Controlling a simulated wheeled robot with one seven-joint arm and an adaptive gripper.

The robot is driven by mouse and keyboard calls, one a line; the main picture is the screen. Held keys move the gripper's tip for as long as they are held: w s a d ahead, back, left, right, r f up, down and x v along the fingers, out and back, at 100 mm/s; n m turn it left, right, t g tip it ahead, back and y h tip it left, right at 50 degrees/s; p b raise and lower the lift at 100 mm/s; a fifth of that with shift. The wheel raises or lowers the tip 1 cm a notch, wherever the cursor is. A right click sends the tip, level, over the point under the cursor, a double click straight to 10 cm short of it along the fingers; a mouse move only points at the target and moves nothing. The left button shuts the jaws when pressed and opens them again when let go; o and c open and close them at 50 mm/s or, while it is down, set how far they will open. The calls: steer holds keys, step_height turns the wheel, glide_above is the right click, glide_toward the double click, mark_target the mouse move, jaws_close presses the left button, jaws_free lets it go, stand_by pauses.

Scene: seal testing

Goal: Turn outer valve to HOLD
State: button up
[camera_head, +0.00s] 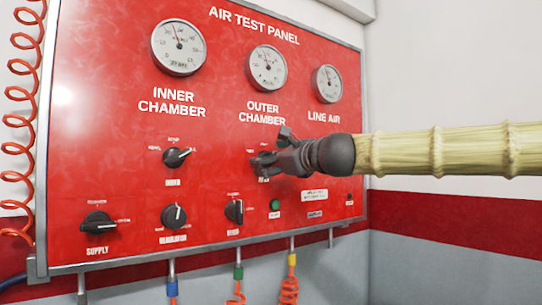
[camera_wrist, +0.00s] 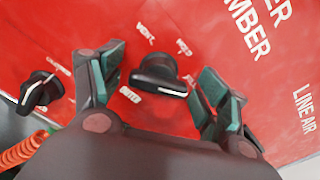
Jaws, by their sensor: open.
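The outer valve is a black knob (camera_wrist: 158,74) with a white pointer line, on the red panel in the wrist view. Its pointer end lies toward the lower right of the picture, near a small label partly covered by a finger. The small labels around it are hard to read; one at its lower left reads OUTER. My gripper (camera_wrist: 158,88) is open, with one finger on each side of the knob and gaps showing between them. In the head view my gripper (camera_head: 275,150) is at the panel below OUTER CHAMBER and largely hides this knob.
The red air test panel (camera_head: 110,145) carries three gauges across its top. Other black knobs sit nearby: inner (camera_head: 176,157), supply (camera_head: 98,222), regulator (camera_head: 174,216) and one below my gripper (camera_head: 234,211). A green button (camera_head: 275,205) is below. Orange coiled hoses (camera_head: 289,290) hang underneath.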

steer(key=shift+w+a, duration=0.2)
steer(key=c, duration=1)
steer(key=shift+c, duration=0.2)
steer(key=shift+n, duration=0.4)
steer(key=n+b, duration=0.2)
steer(key=n, duration=0.3)
steer(key=shift+f, duration=0.1)
steer(key=n+b, duration=0.2)
steer(key=n, duration=0.4)
